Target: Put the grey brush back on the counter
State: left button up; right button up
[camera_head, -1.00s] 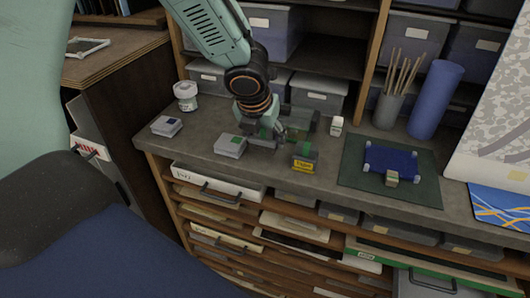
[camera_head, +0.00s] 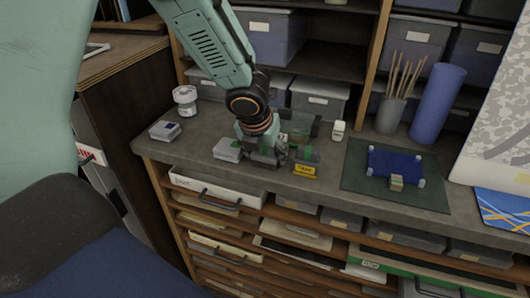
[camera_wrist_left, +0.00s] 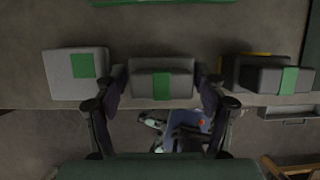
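The grey brush (camera_wrist_left: 147,79), a grey block with a green band, sits between the two fingers of my left gripper (camera_wrist_left: 160,82) in the left wrist view. The finger pads appear to touch both its ends, so the gripper looks shut on it. In the head view my left gripper (camera_head: 265,157) is low over the front part of the counter (camera_head: 205,125), between a pale grey block (camera_head: 228,150) and a dark block with a yellow label (camera_head: 305,168). The brush is mostly hidden there, and I cannot tell whether it touches the counter. My right gripper is not in view.
A small grey box (camera_head: 165,131) and a white jar (camera_head: 186,101) stand at the left. A small white bottle (camera_head: 338,131) stands behind. A dark green mat (camera_head: 425,195) with a blue piece (camera_head: 393,164) lies to the right. Shelf bins line the back; drawers are below the counter edge.

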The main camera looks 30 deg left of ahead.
pick_arm(q)
jog(key=shift+o, duration=0.8)
jog(key=shift+r, duration=0.25)
jog(key=p+v, duration=0.5)
jog(key=v, duration=0.7)
